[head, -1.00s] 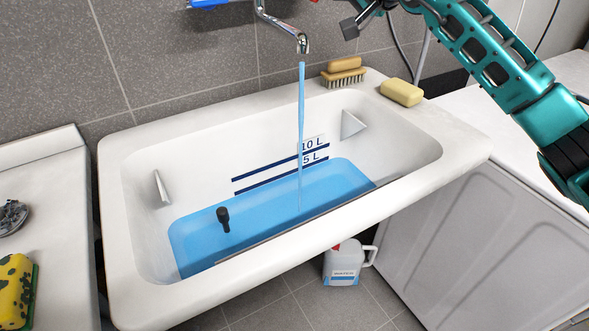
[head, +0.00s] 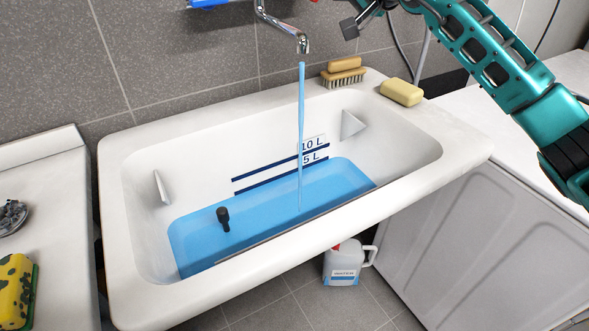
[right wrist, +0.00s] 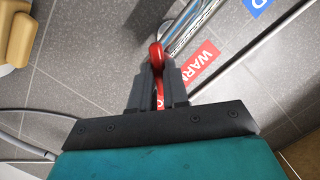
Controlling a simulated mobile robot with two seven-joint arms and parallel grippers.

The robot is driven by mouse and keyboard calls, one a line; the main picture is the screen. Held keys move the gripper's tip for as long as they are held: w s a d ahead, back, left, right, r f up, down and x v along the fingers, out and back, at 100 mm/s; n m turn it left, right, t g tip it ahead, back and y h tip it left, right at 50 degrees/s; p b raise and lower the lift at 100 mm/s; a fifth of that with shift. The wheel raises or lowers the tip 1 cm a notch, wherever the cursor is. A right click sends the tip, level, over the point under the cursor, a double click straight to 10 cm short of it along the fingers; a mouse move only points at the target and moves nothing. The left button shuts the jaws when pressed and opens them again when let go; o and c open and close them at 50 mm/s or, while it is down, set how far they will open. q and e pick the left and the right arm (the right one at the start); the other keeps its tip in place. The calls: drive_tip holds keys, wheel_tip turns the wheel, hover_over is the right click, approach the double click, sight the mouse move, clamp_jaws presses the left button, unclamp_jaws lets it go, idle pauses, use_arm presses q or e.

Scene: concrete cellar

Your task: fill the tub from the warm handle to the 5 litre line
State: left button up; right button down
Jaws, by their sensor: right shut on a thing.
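The white tub (head: 120,225) holds blue water (head: 270,215). A stream (head: 301,120) runs into it from the chrome spout (head: 303,44). The water's back edge lies just below the lower dark line, marked 5 L (head: 311,159). The 10 L line (head: 312,144) is higher on the back wall. In the right wrist view my right gripper (right wrist: 158,72) is shut on the red handle (right wrist: 156,54), beside a red label reading WARM (right wrist: 201,62), partly hidden. In the head view the arm comes in from the upper right. My left gripper is not in view.
A black plug-like object (head: 223,218) shows in the water. A brush (head: 343,75) and a yellow soap bar (head: 401,92) lie on the tub's back right rim. A jug (head: 343,265) stands on the floor below.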

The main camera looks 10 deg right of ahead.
drive_tip(key=shift+a+r, duration=0.1)
drive_tip(key=m+y+b, duration=0.1)
drive_tip(key=m+b, duration=0.1)
drive_tip(key=m, duration=0.1)
idle(0.3)
